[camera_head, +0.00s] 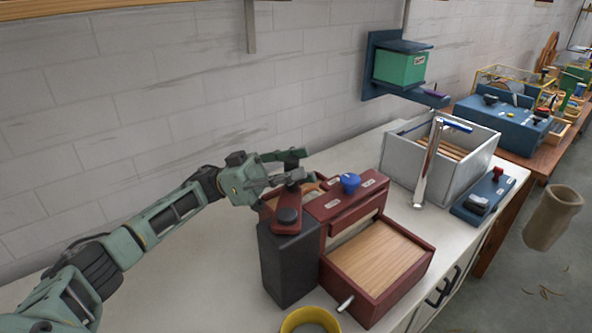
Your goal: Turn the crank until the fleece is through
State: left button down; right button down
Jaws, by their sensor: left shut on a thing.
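A dark red carding machine (345,197) with a blue knob (349,182) stands on the white counter. A dark grey block (289,262) is at its left side. The crank (287,222), a red arm with a round black hub, lies on top of this block and points away toward the wall. My left gripper (293,169) is shut on the crank's handle at the far end, and its fingers mostly hide the handle. A red tray with a bare wooden floor (378,258) is at the machine's front right. I see no fleece; the machine's far-left side is partly hidden by my gripper.
A yellow ring-shaped container (311,318) is at the bottom edge. A green box (400,68) sits on a blue wall bracket.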

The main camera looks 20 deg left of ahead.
pick_arm(q)
jog(key=shift+w, duration=0.1)
dwell(0.4)
jog(key=c, duration=1.5)
grip_release()
jog(key=shift+a+f, duration=0.1)
jog(key=shift+f, duration=0.05)
jog(key=v, duration=1.2)
